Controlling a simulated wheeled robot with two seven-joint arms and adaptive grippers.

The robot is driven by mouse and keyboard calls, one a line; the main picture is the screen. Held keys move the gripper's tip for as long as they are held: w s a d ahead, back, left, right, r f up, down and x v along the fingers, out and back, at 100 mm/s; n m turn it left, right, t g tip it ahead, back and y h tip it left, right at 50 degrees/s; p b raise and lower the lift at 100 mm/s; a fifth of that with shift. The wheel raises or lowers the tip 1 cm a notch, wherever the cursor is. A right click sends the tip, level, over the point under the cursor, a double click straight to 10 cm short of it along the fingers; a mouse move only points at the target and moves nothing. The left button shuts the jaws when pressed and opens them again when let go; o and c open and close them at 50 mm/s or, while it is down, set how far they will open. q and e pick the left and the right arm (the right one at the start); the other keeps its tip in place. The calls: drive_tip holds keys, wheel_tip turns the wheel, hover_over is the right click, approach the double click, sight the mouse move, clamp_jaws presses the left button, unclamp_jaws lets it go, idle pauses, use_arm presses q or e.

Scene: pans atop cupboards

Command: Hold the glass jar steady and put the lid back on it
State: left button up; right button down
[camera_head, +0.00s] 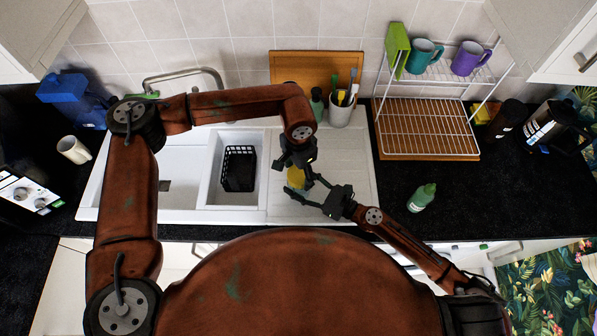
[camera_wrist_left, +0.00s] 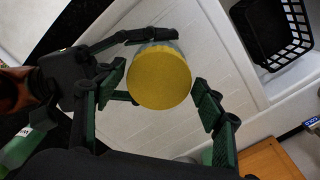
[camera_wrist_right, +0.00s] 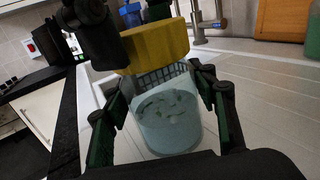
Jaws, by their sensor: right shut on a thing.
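The yellow lid (camera_head: 296,178) is over the draining board, below my left gripper (camera_head: 298,170). In the left wrist view the round lid (camera_wrist_left: 160,78) lies between the fingers of my left gripper (camera_wrist_left: 158,95), which stand apart, with a gap at the left side. My right gripper (camera_wrist_right: 165,108) is shut on the jar's sides. The lid looks slightly offset and tilted there; I cannot tell whether it touches the rim.
A black basket (camera_head: 238,168) sits in the sink to the left. A utensil cup (camera_head: 341,110) and a wooden board (camera_head: 310,70) stand behind. A wire rack (camera_head: 425,128) and a green bottle (camera_head: 422,197) are to the right. The draining board's right part (camera_head: 350,160) is clear.

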use_arm(q)
drive_tip(key=shift+o, duration=0.4)
drive_tip(key=shift+r, duration=2.2)
drive_tip(key=shift+c, duration=0.3)
